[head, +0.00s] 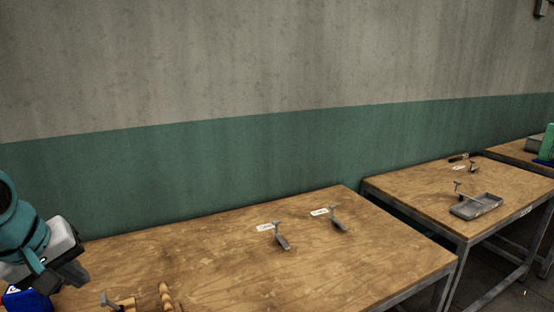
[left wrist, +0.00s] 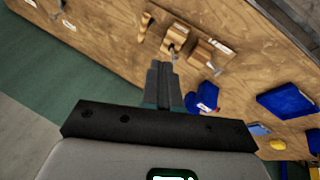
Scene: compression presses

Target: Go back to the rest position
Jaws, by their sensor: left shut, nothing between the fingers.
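My left gripper (head: 76,274) shows at the lower left of the head view, above the left part of the near wooden table (head: 210,262). In the left wrist view its dark fingers (left wrist: 161,70) are shut together with nothing between them. The fingertips appear near small wooden blocks (left wrist: 178,38) on the table; I cannot tell how high above them they are. My right gripper is in neither view.
A grey tray (head: 476,206) lies on the table to the right. A wall stands behind.

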